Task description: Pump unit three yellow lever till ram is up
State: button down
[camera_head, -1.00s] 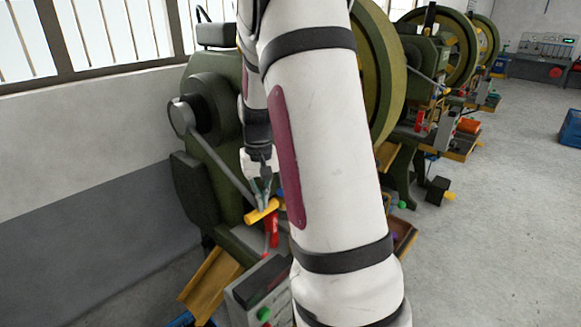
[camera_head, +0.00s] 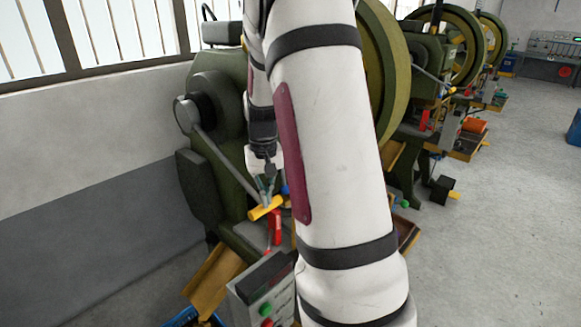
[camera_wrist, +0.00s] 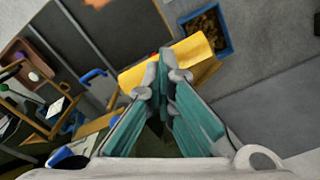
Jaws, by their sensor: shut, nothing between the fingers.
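The yellow lever handle (camera_head: 265,208) is a short bar on the near green press, beside a red part (camera_head: 275,230). In the wrist view the yellow handle (camera_wrist: 165,62) lies across the picture just beyond my fingertips. My gripper (camera_head: 266,202) is shut and empty, pointing down. Its fingertips are right at the handle, over its middle; I cannot tell whether they touch it. In the wrist view the teal fingers of my gripper (camera_wrist: 162,75) meet in front of the handle and cover part of it. The ram is not discernible; my arm hides much of the press.
A grey control box (camera_head: 262,285) with green and red buttons stands below the handle. An ochre chute (camera_head: 213,278) slopes down to a blue crate (camera_wrist: 222,45) of copper-coloured pieces. More green presses (camera_head: 445,50) stand behind to the right.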

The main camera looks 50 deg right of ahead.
aim_at(260, 200)
jog(key=shift+f, duration=0.15)
jog(key=shift+w+a+f+b, duration=0.1)
jog(key=shift+w+f+b, duration=0.25)
jog(key=shift+f, duration=0.5)
jog(key=shift+w+d+f+b, duration=0.1)
jog(key=shift+w+f+b, duration=0.25)
jog(key=shift+f, duration=0.55)
jog(key=shift+w+a+f+b, duration=0.1)
jog(key=shift+w+f+b, duration=0.25)
jog(key=shift+f, duration=0.5)
jog(key=shift+w+f, duration=0.1)
jog(key=shift+w+f+b, duration=0.45)
jog(key=shift+w+f, duration=0.05)
jog(key=shift+f, duration=0.25)
jog(key=shift+w+f+b, duration=0.4)
jog(key=shift+w+f, duration=0.15)
jog(key=shift+f, duration=0.25)
jog(key=shift+w+f+b, duration=0.45)
jog(key=shift+w+f, duration=0.05)
jog(key=shift+f, duration=0.25)
